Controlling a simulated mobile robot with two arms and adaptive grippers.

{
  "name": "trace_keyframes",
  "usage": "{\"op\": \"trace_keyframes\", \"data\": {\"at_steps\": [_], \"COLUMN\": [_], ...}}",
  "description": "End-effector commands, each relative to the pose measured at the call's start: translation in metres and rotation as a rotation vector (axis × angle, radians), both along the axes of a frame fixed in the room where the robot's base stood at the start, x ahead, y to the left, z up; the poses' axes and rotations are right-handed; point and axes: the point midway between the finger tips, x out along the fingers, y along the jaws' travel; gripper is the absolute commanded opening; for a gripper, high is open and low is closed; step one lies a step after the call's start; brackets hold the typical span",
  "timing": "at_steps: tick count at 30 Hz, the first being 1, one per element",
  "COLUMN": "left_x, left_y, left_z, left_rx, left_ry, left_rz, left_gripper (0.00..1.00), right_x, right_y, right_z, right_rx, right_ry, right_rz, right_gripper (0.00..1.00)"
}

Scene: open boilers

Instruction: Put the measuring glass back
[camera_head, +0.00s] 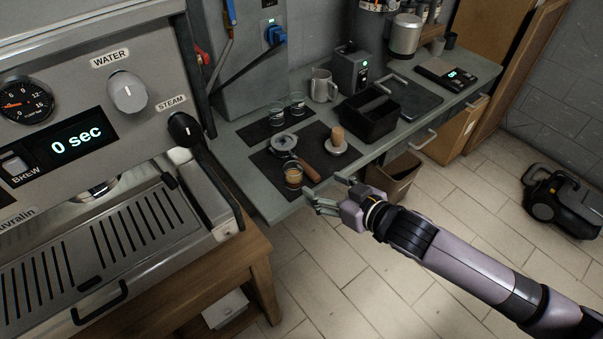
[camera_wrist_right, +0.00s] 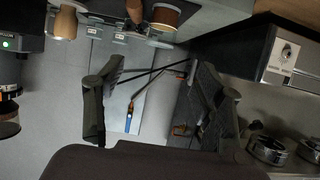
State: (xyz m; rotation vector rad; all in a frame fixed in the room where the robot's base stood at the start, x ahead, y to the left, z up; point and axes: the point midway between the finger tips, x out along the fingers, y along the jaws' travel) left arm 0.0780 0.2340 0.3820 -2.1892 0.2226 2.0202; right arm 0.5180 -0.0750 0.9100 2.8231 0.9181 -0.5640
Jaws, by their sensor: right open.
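A small measuring glass (camera_head: 293,174) with brown coffee in it stands on the front corner of a dark mat (camera_head: 265,160) on the counter. It also shows in the right wrist view (camera_wrist_right: 166,14) at the top, beyond the fingers. My right gripper (camera_head: 323,196) is open and empty just off the counter's front edge, close to the glass and apart from it. Its two spread fingers show in the wrist view (camera_wrist_right: 160,80). Two more small glasses, a nearer one (camera_head: 277,117) and a farther one (camera_head: 297,103), stand on another dark mat (camera_head: 252,133) behind. My left gripper is out of view.
A portafilter (camera_head: 308,171) and a wooden-handled tamper (camera_head: 337,137) sit beside the glass. A black knock box (camera_head: 369,117), a steel pitcher (camera_head: 322,87) and a scale (camera_head: 446,73) stand farther along. The espresso machine (camera_head: 95,130) fills the left. The floor at right is mostly free.

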Motion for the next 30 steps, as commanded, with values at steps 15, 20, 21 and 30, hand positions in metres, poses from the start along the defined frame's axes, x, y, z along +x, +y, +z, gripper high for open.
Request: {"op": "trace_keyframes", "data": {"at_steps": [15,20,21,30], "left_x": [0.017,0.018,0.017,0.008], "left_y": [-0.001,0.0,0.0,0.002], "left_z": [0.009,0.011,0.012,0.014], "left_rx": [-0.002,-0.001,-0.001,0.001], "left_ry": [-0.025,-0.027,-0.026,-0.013], "left_rz": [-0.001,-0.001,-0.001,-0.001], "left_gripper": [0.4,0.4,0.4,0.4], "right_x": [0.063,0.071,0.074,0.098], "right_y": [0.045,0.052,0.055,0.073], "right_z": [-0.032,-0.036,-0.039,-0.055], "right_rx": [-0.001,-0.001,-0.002,0.0], "right_ry": [-0.003,-0.003,-0.002,-0.004], "right_rz": [0.0,0.0,-0.001,0.0], "right_gripper": [0.63,0.63,0.63,0.63]}}
